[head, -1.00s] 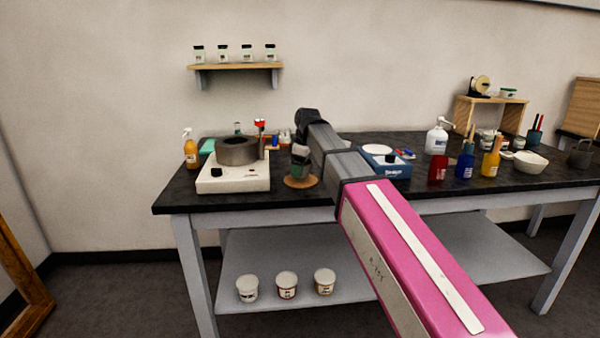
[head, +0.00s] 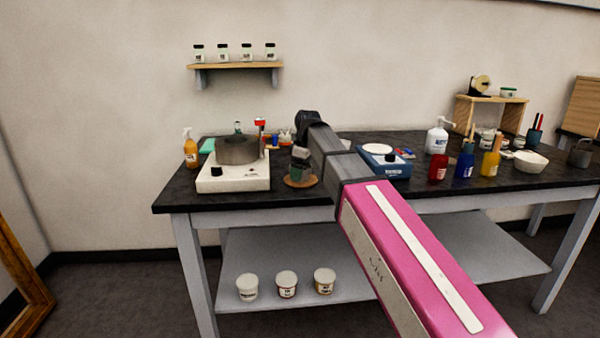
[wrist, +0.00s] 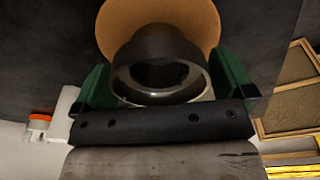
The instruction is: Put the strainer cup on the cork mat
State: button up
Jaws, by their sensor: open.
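The cork mat (wrist: 190,18) is a round tan disc in the wrist view; in the head view the cork mat (head: 291,184) lies near the front edge of the dark bench top. The dark, round strainer cup (wrist: 160,52) appears to stand upright on it, its open mouth toward the wrist camera. My gripper (wrist: 164,84) is open, its green fingers on either side of the cup. Whether a finger touches the cup I cannot tell. In the head view my gripper (head: 301,166) is over the mat, and the cup is hard to make out there.
A cream hot plate (head: 232,184) with a dark pot (head: 238,151) stands close on the left. A blue scale (head: 388,169) stands to the right behind my arm. Bottles (head: 438,168) and a white bowl (head: 530,163) are farther right.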

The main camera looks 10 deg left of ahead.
notch_tip(320, 180, up, 11)
jog(key=d, duration=0.1)
jog(key=shift+d+r, duration=0.2)
jog(key=shift+d, duration=0.15)
jog(key=shift+s, duration=0.1)
